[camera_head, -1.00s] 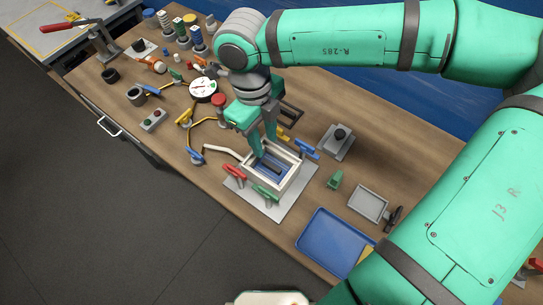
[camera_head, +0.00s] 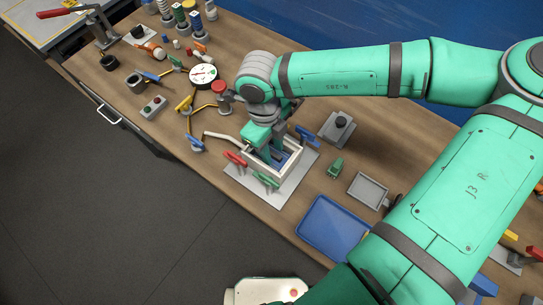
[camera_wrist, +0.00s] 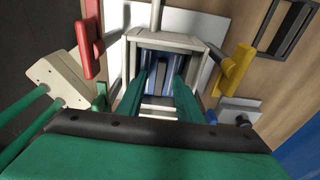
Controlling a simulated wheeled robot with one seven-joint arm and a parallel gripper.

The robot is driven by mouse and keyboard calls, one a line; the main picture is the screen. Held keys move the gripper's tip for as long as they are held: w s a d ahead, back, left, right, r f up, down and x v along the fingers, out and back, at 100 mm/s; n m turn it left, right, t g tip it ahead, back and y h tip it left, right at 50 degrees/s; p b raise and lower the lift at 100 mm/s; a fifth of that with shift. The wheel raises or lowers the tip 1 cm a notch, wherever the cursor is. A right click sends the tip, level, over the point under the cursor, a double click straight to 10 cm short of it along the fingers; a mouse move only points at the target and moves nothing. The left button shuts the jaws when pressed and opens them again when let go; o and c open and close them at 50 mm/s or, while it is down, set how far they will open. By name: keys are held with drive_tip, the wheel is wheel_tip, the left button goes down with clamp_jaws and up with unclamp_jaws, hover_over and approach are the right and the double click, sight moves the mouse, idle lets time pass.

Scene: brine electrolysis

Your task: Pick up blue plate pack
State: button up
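The blue plate pack (camera_wrist: 161,72) sits inside a white open-topped box (camera_wrist: 196,46); in the wrist view its blue and grey plates show between and beyond my fingers. My gripper (camera_head: 272,160) points down into the box. In the wrist view the two green fingers of my gripper (camera_wrist: 164,80) stand apart, with no visible grip on the pack.
Red (camera_head: 235,158), green (camera_head: 265,179) and blue (camera_head: 307,137) clamp handles stand around the box. A blue tray (camera_head: 333,228) and a small grey tray (camera_head: 368,190) lie to the right. A grey block with a black knob (camera_head: 337,126) stands behind.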

drive_tip(key=shift+a, duration=0.1)
drive_tip(key=shift+c, duration=0.6)
clamp_jaws()
idle(0.6)
